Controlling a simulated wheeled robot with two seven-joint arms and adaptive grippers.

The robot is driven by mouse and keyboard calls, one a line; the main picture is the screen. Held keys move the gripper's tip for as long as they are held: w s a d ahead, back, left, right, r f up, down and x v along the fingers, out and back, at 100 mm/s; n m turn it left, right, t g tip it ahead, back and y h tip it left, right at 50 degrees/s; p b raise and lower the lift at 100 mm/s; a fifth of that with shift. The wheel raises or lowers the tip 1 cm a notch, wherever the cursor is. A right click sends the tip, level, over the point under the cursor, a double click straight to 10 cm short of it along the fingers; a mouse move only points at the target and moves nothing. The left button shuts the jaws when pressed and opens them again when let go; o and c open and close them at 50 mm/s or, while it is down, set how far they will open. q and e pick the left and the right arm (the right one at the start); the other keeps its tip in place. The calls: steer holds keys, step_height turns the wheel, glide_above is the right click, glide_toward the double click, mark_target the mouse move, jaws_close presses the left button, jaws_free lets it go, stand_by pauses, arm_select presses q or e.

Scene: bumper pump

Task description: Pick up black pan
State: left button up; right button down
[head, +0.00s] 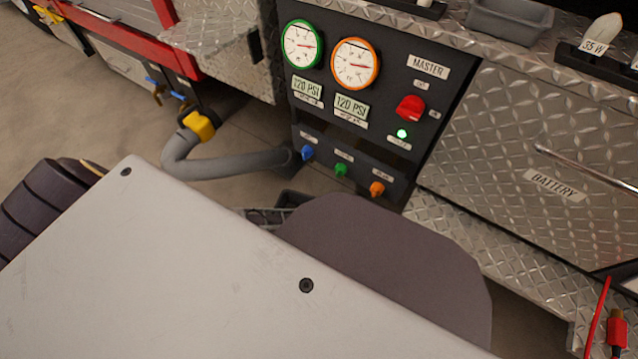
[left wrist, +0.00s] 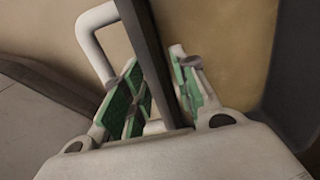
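In the head view a small part of a black, box-like thing (head: 291,198) shows low below the pump panel. It may be the black pan; most of it is hidden behind my own pale body part. In the left wrist view my left gripper (left wrist: 158,72) has its green-padded fingers apart, one on each side of a dark upright bar or edge (left wrist: 143,30). Whether the pads press on it, and whether it belongs to the pan, I cannot tell. My right gripper is in neither view.
A grey hose (head: 230,163) with a yellow coupling (head: 199,126) curves beside the gauge panel (head: 375,100). A diamond-plate battery cover (head: 535,165) is at the right. A grey tray (head: 510,20) sits on top. Open floor (head: 110,110) lies at the left.

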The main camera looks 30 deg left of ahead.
arm_select(q)
jaws_close()
steer(key=shift+r, duration=0.1)
stand_by(0.5)
